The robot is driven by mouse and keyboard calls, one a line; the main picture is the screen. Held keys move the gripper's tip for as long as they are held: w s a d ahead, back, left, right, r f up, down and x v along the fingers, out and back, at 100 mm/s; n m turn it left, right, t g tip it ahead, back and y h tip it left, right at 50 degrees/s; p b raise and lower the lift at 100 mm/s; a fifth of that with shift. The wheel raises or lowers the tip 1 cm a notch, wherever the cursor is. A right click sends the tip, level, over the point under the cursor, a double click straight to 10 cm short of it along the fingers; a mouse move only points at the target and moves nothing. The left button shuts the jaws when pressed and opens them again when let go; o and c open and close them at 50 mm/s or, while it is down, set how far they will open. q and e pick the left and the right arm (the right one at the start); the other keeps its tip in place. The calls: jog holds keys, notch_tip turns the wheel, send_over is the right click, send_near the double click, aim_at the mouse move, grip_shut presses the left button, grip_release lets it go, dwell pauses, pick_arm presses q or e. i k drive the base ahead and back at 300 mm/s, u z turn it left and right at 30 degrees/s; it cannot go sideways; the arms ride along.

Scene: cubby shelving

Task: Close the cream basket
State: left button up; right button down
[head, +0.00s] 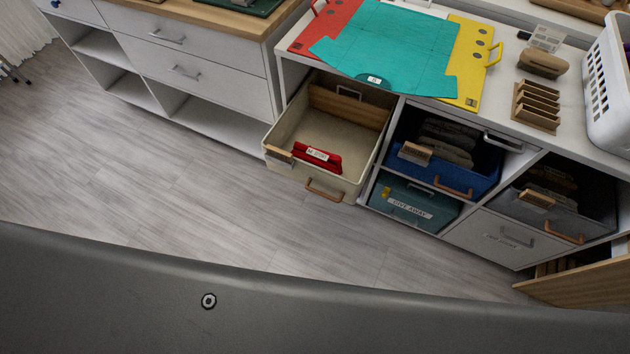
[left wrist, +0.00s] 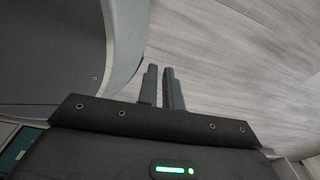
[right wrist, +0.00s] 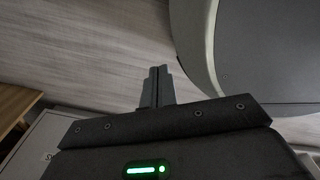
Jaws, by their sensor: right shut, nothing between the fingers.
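The cream basket (head: 286,176) is pulled out of its cubby at the left end of the shelving in the head view. It has a wooden handle (head: 324,190) on its front. A red item with a label (head: 316,158) lies inside it. My left gripper (left wrist: 162,84) shows only in the left wrist view; its fingers are a little apart, with nothing between them, above the floor. My right gripper (right wrist: 157,84) shows only in the right wrist view; its fingers are together and empty. Neither gripper is near the basket in the head view.
A blue basket (head: 450,178) and a grey basket (head: 575,224) also stick out to the right. A teal bin (head: 412,205) sits below the blue one. A wooden panel (head: 578,280) juts out at lower right. Grey floor (head: 150,190) is clear before the cream basket.

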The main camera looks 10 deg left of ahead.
aim_at(358, 147)
jog(key=k, duration=0.45)
jog(key=z, duration=1.35)
jog(key=i, duration=0.95)
jog(key=u, duration=1.5)
